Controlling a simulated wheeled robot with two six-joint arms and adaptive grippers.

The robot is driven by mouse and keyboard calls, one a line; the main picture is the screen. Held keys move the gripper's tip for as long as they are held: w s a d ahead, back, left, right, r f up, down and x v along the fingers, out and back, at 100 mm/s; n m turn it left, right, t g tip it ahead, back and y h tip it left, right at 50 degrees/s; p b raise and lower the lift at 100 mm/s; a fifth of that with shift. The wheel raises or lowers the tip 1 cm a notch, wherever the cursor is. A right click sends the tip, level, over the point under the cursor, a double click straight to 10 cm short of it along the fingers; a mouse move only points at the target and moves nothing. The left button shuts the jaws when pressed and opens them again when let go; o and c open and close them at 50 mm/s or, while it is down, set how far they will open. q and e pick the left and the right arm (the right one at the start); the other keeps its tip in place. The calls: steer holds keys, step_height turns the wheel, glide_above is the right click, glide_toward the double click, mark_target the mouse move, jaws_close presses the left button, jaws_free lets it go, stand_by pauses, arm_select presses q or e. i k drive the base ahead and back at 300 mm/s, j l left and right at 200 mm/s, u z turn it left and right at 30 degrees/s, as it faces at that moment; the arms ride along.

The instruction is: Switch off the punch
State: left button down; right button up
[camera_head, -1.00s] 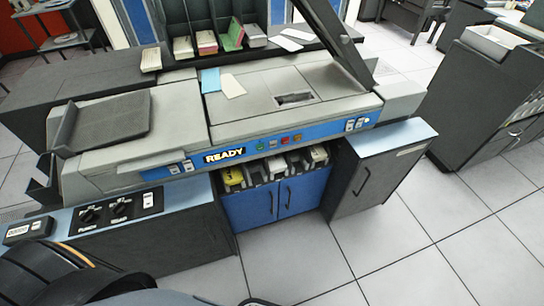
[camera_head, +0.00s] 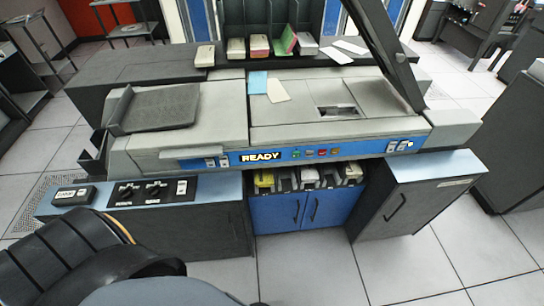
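The punch machine (camera_head: 215,110) stands in front of me, grey with a blue front strip. Small green, red and orange buttons (camera_head: 321,152) sit right of the display, and white rocker switches show at both ends of the strip, on the left (camera_head: 216,162) and on the right (camera_head: 400,145). A black control panel (camera_head: 154,190) with two dark knobs and a white switch (camera_head: 182,187) lies on the lower left shelf. A small counter box (camera_head: 74,195) sits left of it. Neither of my grippers shows in the view.
A black chair (camera_head: 85,260) stands close at the lower left, in front of the shelf. Blue cabinet doors (camera_head: 290,212) and a grey side cabinet (camera_head: 400,205) are below the machine. Card stacks (camera_head: 258,46) stand along the back. The tiled floor at the lower right is clear.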

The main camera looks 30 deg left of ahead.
mark_target(210, 162)
steer(key=u, duration=1.5)
